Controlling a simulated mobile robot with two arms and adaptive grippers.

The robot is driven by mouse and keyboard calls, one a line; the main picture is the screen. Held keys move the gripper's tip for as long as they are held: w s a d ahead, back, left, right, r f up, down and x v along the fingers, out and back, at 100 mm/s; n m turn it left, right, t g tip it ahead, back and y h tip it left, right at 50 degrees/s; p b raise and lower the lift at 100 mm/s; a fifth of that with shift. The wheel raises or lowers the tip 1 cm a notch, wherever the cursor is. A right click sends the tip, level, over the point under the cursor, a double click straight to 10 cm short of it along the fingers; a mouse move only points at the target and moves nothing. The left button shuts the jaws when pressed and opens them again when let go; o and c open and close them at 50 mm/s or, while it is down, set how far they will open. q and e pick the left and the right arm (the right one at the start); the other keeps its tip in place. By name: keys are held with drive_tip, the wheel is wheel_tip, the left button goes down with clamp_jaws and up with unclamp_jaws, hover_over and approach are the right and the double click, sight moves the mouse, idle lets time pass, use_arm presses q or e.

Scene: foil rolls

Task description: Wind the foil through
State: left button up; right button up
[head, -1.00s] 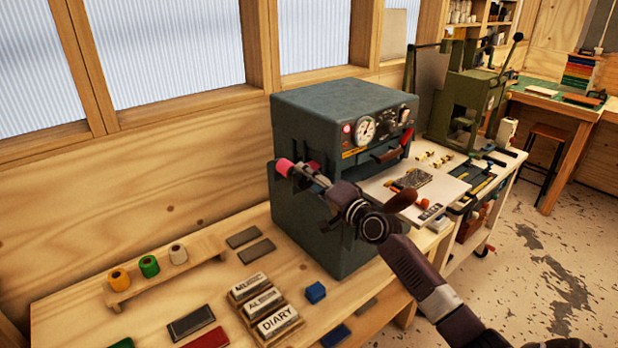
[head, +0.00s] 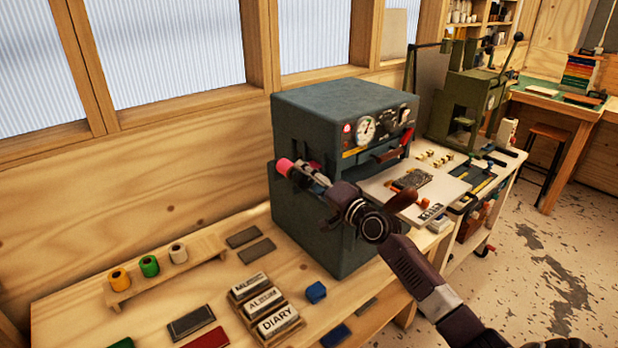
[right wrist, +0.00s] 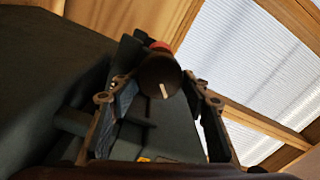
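The teal press machine (head: 325,110) stands on the wooden bench. A pink-red foil roll (head: 284,166) shows at its left side, by my right gripper (head: 305,174). In the right wrist view, a round dark knob (right wrist: 160,76) with a white mark sits between the fingertips of my right gripper (right wrist: 163,66). A bit of red (right wrist: 160,46) shows behind the knob. The rest of the foil's path is hidden by the arm and machine. My left gripper is not in view.
A wooden rack (head: 190,260) on the bench holds orange, green and white rolls. Labelled blocks (head: 265,306), a blue block (head: 316,292) and flat dark pieces (head: 243,237) lie in front. A white plate (head: 440,188) juts from the machine's front. A green lever press (head: 465,105) stands behind.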

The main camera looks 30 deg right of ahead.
drive_tip(key=shift+o, duration=0.3)
drive_tip(key=shift+s+a+f, duration=0.15)
drive_tip(key=shift+a+f, duration=0.55)
drive_tip(key=shift+f, duration=0.05)
drive_tip(key=shift+a+r, duration=0.2)
drive_tip(key=shift+r, duration=0.2)
drive_tip(key=shift+d+r, duration=0.15)
drive_tip(key=shift+d, duration=0.15)
drive_tip(key=shift+s, duration=0.45)
drive_tip(key=s, duration=0.7)
drive_tip(key=shift+f, duration=0.2)
drive_tip(key=shift+s, duration=0.1)
drive_tip(key=shift+f, duration=0.1)
